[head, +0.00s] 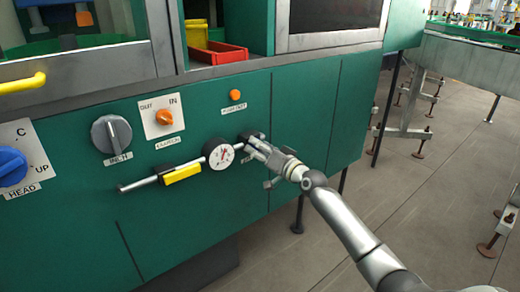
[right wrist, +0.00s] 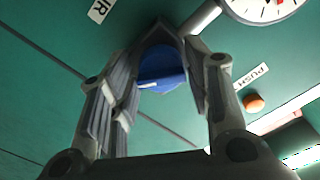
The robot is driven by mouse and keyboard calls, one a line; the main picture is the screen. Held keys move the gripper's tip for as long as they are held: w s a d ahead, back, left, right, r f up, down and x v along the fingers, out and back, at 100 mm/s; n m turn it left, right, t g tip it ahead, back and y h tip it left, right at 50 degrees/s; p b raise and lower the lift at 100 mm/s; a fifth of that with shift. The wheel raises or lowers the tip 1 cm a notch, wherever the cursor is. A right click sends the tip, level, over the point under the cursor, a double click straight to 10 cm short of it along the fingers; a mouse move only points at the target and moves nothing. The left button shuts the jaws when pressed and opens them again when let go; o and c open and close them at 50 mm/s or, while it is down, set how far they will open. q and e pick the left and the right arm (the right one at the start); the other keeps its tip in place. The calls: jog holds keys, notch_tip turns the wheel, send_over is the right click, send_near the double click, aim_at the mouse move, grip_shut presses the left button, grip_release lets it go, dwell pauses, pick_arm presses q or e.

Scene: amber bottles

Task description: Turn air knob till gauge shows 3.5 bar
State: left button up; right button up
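The round white air gauge (head: 219,153) sits on the green machine front, on a pipe. Its needle is too small to read. Part of its dial also shows at the top right of the right wrist view (right wrist: 262,4). The blue air knob (right wrist: 163,70) lies between the fingers of my right gripper (right wrist: 165,62) in the right wrist view. The fingers appear to touch it on both sides. In the head view my right gripper (head: 258,146) is just right of the gauge and covers most of the knob. My left gripper is not in view.
A yellow-handled valve (head: 182,173) is on the pipe left of the gauge. An orange push button (head: 236,95) is above it. A grey inch knob (head: 111,134), an orange clutch switch (head: 164,117) and a blue head knob (head: 10,167) are further left.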

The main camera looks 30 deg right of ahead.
jog(key=shift+o, duration=0.8)
jog(key=s, duration=1.2)
jog(key=shift+d, duration=0.45)
